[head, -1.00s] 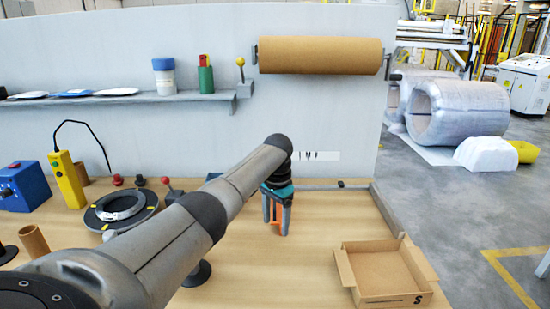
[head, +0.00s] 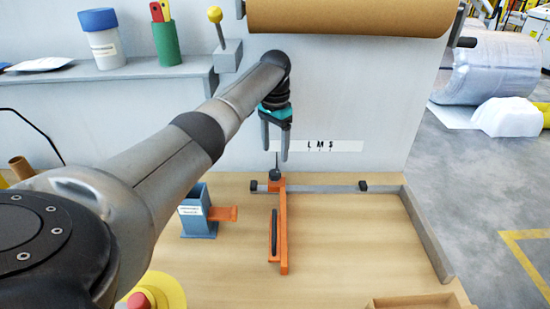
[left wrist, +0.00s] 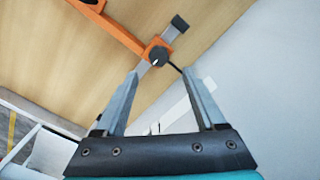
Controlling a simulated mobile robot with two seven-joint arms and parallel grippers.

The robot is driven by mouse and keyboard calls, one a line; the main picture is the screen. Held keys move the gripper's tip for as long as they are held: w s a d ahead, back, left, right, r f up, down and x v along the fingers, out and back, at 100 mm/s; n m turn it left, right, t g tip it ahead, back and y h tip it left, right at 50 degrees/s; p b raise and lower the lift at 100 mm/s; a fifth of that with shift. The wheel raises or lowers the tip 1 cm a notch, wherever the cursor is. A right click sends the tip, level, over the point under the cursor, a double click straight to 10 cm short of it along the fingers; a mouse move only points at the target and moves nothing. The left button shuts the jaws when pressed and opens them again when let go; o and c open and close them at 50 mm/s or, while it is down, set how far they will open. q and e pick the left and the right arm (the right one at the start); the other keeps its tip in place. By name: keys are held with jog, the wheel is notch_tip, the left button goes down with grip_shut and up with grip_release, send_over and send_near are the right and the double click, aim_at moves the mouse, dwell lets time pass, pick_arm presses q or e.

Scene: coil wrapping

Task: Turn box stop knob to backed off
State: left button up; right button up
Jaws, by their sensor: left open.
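The box stop is an orange bar (head: 283,235) on a grey rail (head: 325,188) at the back of the bench. Its dark round knob (head: 275,176) sits at the rail end of the bar, with a thin dark pin beside it. The knob also shows in the left wrist view (left wrist: 160,56), just beyond the fingertips. My left gripper (head: 275,153) is open and empty, fingers pointing down, above the knob and apart from it. In the left wrist view the open fingers (left wrist: 163,74) frame the knob from below. My right gripper is not in view.
A white L M S label (head: 320,145) is on the grey back panel. A blue block with an orange tab (head: 197,215) stands left of the stop. A brown paper roll (head: 345,18) hangs above. A cardboard box edge (head: 420,302) shows at front right.

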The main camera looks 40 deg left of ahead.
aim_at(275, 172)
pick_arm(q)
jog(key=f, duration=0.3)
jog(key=f+b, duration=0.1)
jog(key=f, duration=0.2)
jog(key=shift+s+d+f, duration=0.1)
jog(key=shift+s+d, duration=0.05)
jog(key=shift+s, duration=0.05)
jog(key=shift+f+b, duration=0.3)
jog(key=shift+f, duration=0.2)
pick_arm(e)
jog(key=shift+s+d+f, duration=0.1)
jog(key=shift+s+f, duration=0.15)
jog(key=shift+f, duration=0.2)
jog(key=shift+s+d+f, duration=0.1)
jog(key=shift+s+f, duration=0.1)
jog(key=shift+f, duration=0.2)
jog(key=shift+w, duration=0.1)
pick_arm(q)
jog(key=shift+c, duration=0.7)
grip_shut()
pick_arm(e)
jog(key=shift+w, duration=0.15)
